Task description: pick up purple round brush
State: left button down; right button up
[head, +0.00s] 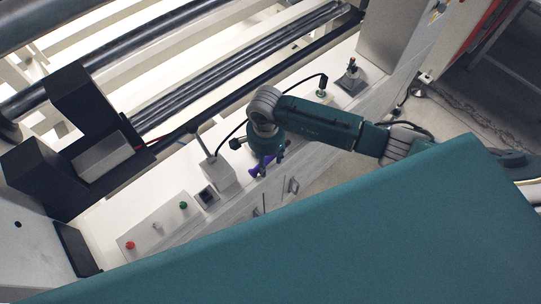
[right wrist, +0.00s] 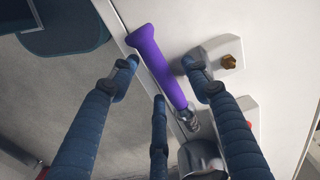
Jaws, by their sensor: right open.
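The purple round brush (right wrist: 158,62) lies on a white surface in the right wrist view. Its purple handle runs from upper left to lower right, ending in a metal ferrule and a grey round part at the bottom. My right gripper (right wrist: 160,72) is open, with blue fingers on both sides of the handle and another finger lower in the middle. I cannot tell whether any finger touches it. In the head view, my right gripper (head: 265,163) points down at the white ledge and hides most of the brush; bits of purple (head: 253,172) show beside it. My left gripper is not in view.
A white box (head: 219,176) stands on the ledge just left of the gripper. A control panel (head: 157,227) with red and green buttons is further left. A black stand (head: 352,80) is at the upper right. Dark rollers (head: 260,60) run behind the ledge.

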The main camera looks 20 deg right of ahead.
aim_at(267, 162)
grip_shut()
jog(key=shift+r, duration=0.1)
notch_tip(267, 162, up, 20)
jog(key=b, duration=0.3)
jog(key=c, duration=0.9)
grip_release()
jog(key=c, duration=0.3)
